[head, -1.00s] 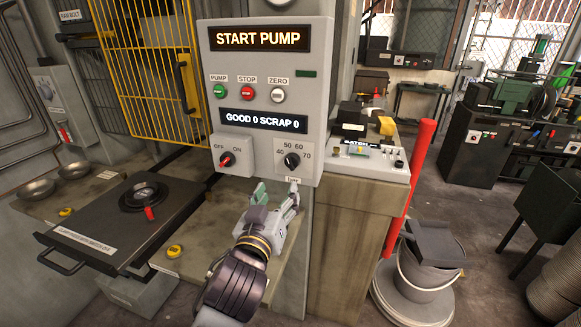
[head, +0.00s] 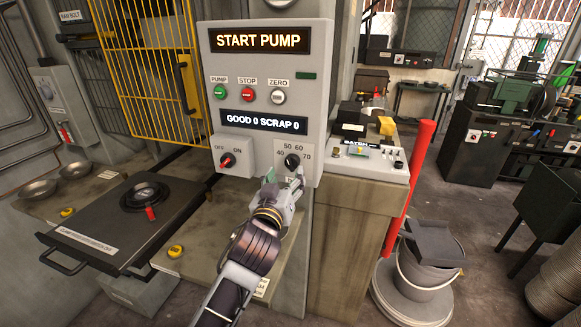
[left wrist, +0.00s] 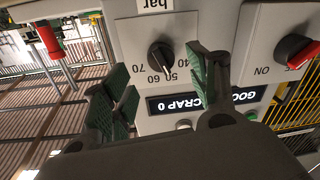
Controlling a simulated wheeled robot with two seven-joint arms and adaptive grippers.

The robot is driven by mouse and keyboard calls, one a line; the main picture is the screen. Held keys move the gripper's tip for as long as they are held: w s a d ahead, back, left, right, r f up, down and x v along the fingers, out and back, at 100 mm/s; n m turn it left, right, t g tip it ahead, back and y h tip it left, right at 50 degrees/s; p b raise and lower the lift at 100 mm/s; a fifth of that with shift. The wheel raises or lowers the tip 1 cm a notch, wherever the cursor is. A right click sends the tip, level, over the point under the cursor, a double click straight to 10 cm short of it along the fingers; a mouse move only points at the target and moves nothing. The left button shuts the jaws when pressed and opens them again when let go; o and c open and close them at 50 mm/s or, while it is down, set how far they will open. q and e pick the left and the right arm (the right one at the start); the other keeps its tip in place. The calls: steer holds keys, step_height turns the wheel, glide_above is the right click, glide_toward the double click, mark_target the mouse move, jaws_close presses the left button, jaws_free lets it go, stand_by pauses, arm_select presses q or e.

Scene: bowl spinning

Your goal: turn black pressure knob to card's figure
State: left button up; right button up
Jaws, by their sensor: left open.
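The black pressure knob (head: 292,161) sits on the lower right of the grey control panel, with a scale of 40, 50, 60 and 70 around it. In the left wrist view the knob (left wrist: 161,56) shows upside down, its white pointer line near the 50 and 60 marks. My left gripper (head: 284,178) is open just below and in front of the knob. In the left wrist view its green-padded fingers (left wrist: 160,82) stand apart with the knob between and beyond them, not visibly touched. The card's figure cannot be read. My right gripper is not in view.
The panel's display (head: 259,40) reads START PUMP. A red OFF/ON switch (head: 227,160) is left of the knob. Pump, stop and zero buttons sit above. A batch box (head: 368,160) and a red post (head: 408,190) stand to the right.

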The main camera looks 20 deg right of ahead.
mark_target(291, 167)
arm_select(q)
steer(key=shift+x, duration=1.2)
steer(key=shift+w+d, duration=0.35)
steer(key=shift+w, duration=0.25)
steer(key=shift+p+x, duration=0.3)
steer(key=shift+x, duration=0.55)
steer(key=shift+w+d, duration=0.15)
steer(key=shift+w, duration=0.1)
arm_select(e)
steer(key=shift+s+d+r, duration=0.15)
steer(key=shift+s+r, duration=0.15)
arm_select(q)
steer(key=c, duration=1)
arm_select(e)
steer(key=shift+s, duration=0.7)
